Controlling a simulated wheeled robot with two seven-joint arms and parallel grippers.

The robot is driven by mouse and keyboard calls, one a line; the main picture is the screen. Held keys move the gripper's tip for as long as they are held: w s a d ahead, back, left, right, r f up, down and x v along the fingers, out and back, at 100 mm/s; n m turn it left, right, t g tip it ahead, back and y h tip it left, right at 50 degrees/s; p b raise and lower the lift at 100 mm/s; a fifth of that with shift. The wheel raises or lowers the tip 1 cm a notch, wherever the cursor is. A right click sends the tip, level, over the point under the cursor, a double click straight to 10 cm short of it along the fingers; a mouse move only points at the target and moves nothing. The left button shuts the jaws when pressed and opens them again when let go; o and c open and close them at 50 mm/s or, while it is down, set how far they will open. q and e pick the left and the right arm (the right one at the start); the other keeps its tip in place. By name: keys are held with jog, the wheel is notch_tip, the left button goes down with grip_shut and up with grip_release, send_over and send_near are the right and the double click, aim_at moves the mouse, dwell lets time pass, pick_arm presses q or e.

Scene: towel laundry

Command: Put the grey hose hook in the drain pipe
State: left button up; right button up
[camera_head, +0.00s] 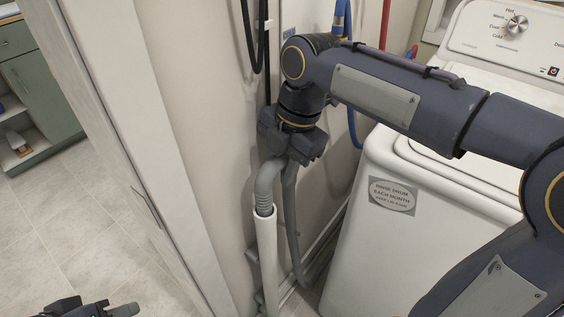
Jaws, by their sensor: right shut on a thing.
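The grey hose hook (264,186) is a ribbed, bent hose end. My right gripper (289,158) is shut on the top of its bend. The hook's free end points down at the open mouth of the white drain pipe (268,255), and its lower part appears to be inside the rim. How deep it sits is hidden by the pipe wall. The rest of the grey hose (292,225) hangs from the gripper, to the right of the pipe, towards the floor. My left gripper (95,309) shows only partly at the bottom left, far from the pipe.
A white washing machine (385,237) stands to the right, under my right arm. A white wall and door frame (140,130) rise left of the pipe. Black and blue hoses (349,90) hang behind. Tiled floor (60,215) lies open at left.

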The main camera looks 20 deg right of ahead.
jog(key=shift+d+b+x, duration=0.25)
jog(key=shift+b+x, duration=0.45)
jog(key=shift+x, duration=0.4)
jog(key=shift+d+b+x, duration=0.2)
jog(key=shift+b+x, duration=0.5)
jog(key=shift+x, duration=0.45)
jog(key=shift+s, duration=0.1)
jog(key=o, duration=1.1)
jog(key=shift+o, duration=0.2)
jog(key=p+v, duration=0.3)
jog(key=a+p+v, duration=0.1)
jog(key=p+v, duration=0.2)
jog(key=a+p+v, duration=0.1)
jog(key=p+v, duration=0.3)
jog(key=shift+w+r, duration=0.15)
jog(key=shift+w, duration=0.1)
